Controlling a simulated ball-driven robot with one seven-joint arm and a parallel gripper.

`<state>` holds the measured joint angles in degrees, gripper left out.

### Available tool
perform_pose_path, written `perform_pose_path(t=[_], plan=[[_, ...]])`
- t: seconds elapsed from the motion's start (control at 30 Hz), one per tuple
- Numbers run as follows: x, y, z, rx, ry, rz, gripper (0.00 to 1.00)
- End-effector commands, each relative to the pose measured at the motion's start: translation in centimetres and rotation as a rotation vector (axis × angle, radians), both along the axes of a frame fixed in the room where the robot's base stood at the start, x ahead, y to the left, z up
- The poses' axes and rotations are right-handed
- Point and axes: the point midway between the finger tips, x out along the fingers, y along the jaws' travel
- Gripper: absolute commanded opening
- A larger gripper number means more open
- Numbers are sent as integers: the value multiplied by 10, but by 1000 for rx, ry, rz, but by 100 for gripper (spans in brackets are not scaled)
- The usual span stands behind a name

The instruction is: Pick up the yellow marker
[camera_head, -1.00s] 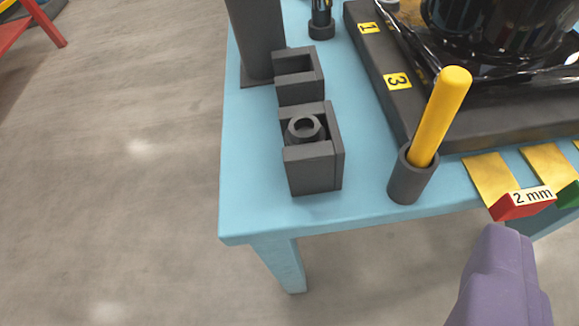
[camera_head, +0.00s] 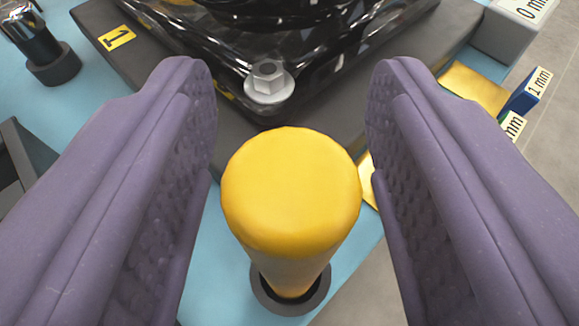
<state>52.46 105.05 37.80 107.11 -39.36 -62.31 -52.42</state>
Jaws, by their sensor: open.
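The yellow marker (camera_head: 291,190) stands nearly upright in a dark round holder (camera_head: 268,293) on the light blue table, seen from above with its top end close to the camera. My gripper (camera_head: 288,100) is open. Its two purple ridged fingers stand one on each side of the marker, with a gap visible on both sides. The lower end of the marker is hidden inside the holder.
A dark pallet plate (camera_head: 90,25) carries a glossy black compressor base (camera_head: 320,50) with a bolt (camera_head: 268,80) just beyond the marker. Labelled shims, including a blue 1 mm one (camera_head: 522,98), lie at right. A dark box (camera_head: 15,165) is at left.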

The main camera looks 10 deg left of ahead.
Motion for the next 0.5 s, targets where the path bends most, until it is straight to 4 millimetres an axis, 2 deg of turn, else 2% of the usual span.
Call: perform_pose_path(t=[0.17, 0.37, 0.4, 0.5], plan=[[0, 0, 1, 0, 0, 0, 49], [0, 0, 1, 0, 1, 0, 6], [0, 0, 1, 0, 1, 0, 2], [0, 0, 1, 0, 1, 0, 2]])
